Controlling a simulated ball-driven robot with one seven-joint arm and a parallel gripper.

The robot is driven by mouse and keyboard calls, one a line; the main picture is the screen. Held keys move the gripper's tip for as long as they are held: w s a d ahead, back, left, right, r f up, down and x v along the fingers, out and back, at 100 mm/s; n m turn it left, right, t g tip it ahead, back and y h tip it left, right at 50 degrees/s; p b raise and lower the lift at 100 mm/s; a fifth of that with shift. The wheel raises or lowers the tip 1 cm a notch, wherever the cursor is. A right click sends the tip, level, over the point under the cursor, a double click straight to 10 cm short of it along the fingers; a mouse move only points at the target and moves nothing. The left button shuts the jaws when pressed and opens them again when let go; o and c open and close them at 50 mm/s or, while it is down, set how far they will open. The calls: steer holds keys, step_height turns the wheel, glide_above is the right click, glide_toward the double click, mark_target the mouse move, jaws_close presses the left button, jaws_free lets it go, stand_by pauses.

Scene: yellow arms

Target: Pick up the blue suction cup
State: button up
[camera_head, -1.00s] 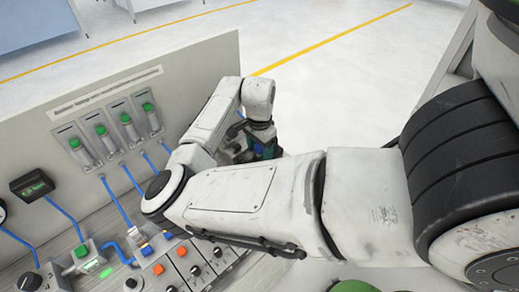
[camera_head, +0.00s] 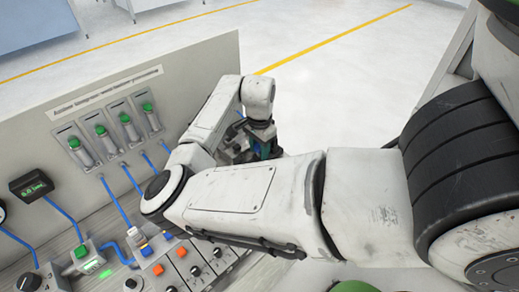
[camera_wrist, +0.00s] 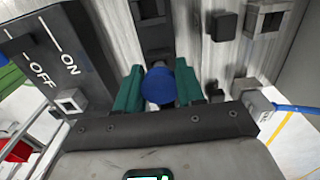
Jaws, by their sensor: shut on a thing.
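The blue suction cup (camera_wrist: 159,86) shows in the wrist view as a round blue disc between the two green fingers of my gripper (camera_wrist: 155,90). The fingers are shut on it, one on each side. A dark fitting lies just above it in the picture. In the head view my gripper (camera_head: 262,148) is at the far end of my bent arm, near the right end of the bench. The cup cannot be made out clearly there, and my arm hides much of the bench around it.
In the wrist view a dark ON/OFF block (camera_wrist: 60,55) is at the left, and a grey fitting with a blue hose (camera_wrist: 295,109) at the right. In the head view a panel with green-capped cylinders (camera_head: 126,125) stands behind the bench, with orange-button boxes (camera_head: 158,269) in front.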

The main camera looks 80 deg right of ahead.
steer(key=shift+r, duration=0.35)
steer(key=s+a+r+b, duration=0.2)
steer(key=s+a+r, duration=0.6)
steer(key=s+r, duration=0.3)
steer(key=shift+s+a+r, duration=0.15)
steer(key=shift+r, duration=0.35)
